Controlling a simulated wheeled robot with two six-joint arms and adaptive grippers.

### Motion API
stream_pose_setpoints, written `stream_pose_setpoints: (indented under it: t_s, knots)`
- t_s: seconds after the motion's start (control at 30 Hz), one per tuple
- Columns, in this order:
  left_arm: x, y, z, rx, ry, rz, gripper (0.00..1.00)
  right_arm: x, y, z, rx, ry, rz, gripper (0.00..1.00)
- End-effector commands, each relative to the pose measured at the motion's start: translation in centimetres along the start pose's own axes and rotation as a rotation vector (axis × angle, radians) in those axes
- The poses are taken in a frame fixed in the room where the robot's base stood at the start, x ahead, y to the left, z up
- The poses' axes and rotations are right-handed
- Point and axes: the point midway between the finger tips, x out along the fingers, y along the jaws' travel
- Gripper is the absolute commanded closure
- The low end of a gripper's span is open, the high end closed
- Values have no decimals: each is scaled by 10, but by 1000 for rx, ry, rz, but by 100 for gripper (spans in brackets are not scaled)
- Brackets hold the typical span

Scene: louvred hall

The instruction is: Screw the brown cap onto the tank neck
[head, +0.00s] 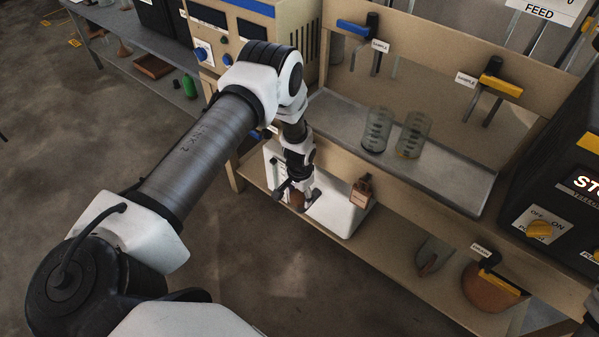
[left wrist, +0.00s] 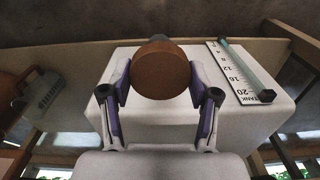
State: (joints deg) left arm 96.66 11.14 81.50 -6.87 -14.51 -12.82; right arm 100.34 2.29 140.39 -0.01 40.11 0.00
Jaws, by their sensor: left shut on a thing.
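The brown cap (left wrist: 160,78) is between the two fingers of my left gripper (left wrist: 158,92) in the left wrist view. The fingers are shut on its sides. In the head view my left gripper (head: 297,194) is low at the white tank (head: 333,213), with a small brown patch of the cap (head: 297,202) showing. The tank (left wrist: 130,70) fills much of the wrist view, with a level scale and sight tube on its right. The tank neck is hidden, and I cannot tell whether the cap touches it. My right gripper is not in view.
Above is a metal tray (head: 455,178) with two glass jars (head: 376,130) and (head: 412,135). A dark control box (head: 565,190) is at the right. Floor is open at lower left.

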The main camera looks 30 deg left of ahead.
Motion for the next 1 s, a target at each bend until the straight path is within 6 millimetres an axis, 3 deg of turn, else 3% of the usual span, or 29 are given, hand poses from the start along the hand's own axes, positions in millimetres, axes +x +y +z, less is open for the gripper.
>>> stream_pose_setpoints:
  t_s: [0.03,0.1,0.4,0.43,0.47,0.5,0.57,0.6,0.87,1.0]
  knots:
    - [8,0,0,68,0,1,100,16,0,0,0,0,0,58]
    - [10,0,0,189,2,2,100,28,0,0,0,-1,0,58]
    - [10,0,0,705,8,6,100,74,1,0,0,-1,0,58]
    - [10,0,0,758,9,6,100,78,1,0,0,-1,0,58]
    - [2,0,1,747,7,6,100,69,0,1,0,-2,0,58]
    - [1,0,1,744,6,7,36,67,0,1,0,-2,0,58]
    - [1,0,1,743,6,6,15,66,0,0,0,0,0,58]
    - [1,0,1,743,6,6,10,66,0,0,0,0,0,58]
    - [1,0,1,741,7,6,10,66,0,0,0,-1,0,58]
    - [-10,0,0,740,7,6,10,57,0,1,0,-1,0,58]
